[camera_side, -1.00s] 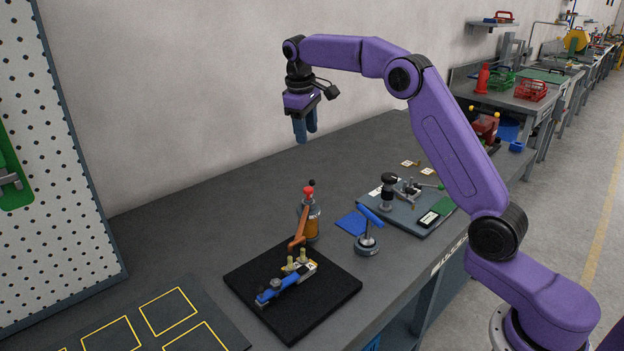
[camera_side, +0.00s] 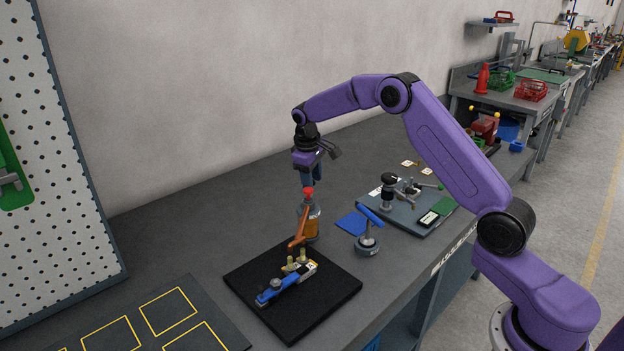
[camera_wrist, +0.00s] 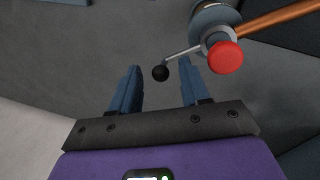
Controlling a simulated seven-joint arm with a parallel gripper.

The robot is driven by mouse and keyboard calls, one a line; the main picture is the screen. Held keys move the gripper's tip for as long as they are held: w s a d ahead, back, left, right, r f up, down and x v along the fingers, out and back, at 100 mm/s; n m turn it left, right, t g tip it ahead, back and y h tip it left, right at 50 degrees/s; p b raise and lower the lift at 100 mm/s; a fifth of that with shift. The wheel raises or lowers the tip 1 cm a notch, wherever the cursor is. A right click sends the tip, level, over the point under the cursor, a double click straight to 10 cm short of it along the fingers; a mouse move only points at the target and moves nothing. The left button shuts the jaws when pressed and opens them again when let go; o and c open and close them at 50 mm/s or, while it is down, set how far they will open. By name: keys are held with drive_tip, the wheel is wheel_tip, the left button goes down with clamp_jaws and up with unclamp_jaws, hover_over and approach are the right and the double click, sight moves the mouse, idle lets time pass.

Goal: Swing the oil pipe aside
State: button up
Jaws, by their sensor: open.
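In the wrist view the pipe (camera_wrist: 285,18) runs to the upper right, and a thin metal lever ends in a black ball (camera_wrist: 160,73). My gripper (camera_side: 312,183) is directly above the oiler, pointing down. In the wrist view its open fingers (camera_wrist: 160,80) frame the black ball, with the red knob (camera_wrist: 225,57) beyond the right finger. I cannot tell whether they touch the ball.
A black mat (camera_side: 335,293) bears a blue fixture (camera_side: 270,291) with brass posts. A blue-handled tool (camera_side: 368,235) stands right of the oiler, and a grey plate with a clamp (camera_side: 408,222) lies behind it. The table left of the oiler is clear.

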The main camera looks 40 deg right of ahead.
drive_tip(key=shift+f, duration=0.2)
clamp_jaws()
drive_tip(key=shift+s+d, duration=0.1)
drive_tip(key=s+a+m+g+y, duration=0.1)
drive_tip(key=s+m, duration=0.7)
drive_tip(key=m, duration=1.1)
drive_tip(key=shift+s+a+g+y, duration=0.3)
drive_tip(key=shift+s+a+g, duration=0.15)
drive_tip(key=shift+g, duration=0.45)
drive_tip(key=shift+a+m, duration=0.1)
drive_tip(key=shift+m, duration=0.2)
